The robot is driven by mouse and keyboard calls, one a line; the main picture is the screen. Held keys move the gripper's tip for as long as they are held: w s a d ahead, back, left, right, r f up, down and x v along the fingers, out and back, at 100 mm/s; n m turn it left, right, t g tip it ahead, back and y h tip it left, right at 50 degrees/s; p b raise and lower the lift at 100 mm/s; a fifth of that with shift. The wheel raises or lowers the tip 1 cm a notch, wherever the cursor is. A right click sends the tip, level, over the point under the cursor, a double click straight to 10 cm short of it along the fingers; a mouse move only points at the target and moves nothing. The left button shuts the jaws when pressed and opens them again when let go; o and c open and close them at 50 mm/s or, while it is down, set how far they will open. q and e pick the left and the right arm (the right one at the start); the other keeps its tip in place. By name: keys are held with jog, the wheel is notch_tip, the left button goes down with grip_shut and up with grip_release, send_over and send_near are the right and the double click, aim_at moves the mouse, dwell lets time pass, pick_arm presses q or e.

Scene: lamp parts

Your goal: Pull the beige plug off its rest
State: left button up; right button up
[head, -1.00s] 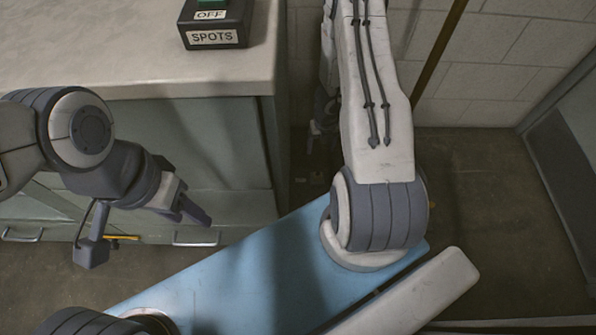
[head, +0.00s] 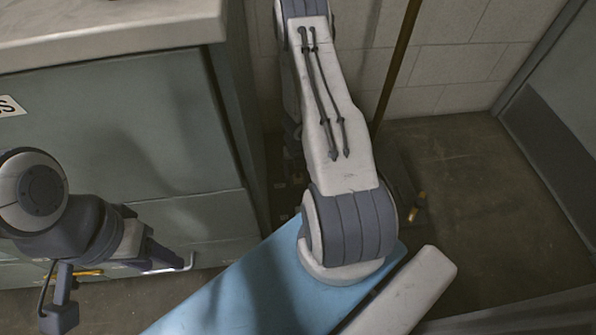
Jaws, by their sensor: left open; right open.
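I cannot make out the beige plug or its rest in this view. My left gripper (head: 160,256) is open and empty at the lower left, in front of the grey-green cabinet (head: 110,130). My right arm rises from the blue body panel through the middle of the view. Its gripper does not show clearly; dark parts are partly visible behind the arm's left edge, and the arm hides what lies behind it.
The pale worktop (head: 100,30) sits on the cabinet at the upper left. A dark item with a small yellowish piece (head: 417,207) lies on the floor right of my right arm. A brown pole (head: 398,70) stands by the block wall. The floor (head: 480,180) at right is clear.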

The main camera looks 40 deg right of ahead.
notch_tip(320, 180, down, 2)
jog(key=shift+f+b, duration=0.2)
jog(key=shift+b, duration=0.5)
pick_arm(q)
notch_tip(320, 180, down, 2)
jog(key=shift+f, duration=0.2)
pick_arm(e)
grip_shut()
pick_arm(q)
jog(key=shift+r+p, duration=0.9)
jog(key=shift+p, duration=0.05)
pick_arm(e)
jog(key=shift+r, duration=0.9)
pick_arm(q)
jog(key=shift+r+p, duration=0.75)
jog(key=shift+r, duration=0.05)
pick_arm(e)
jog(key=shift+r, duration=0.8)
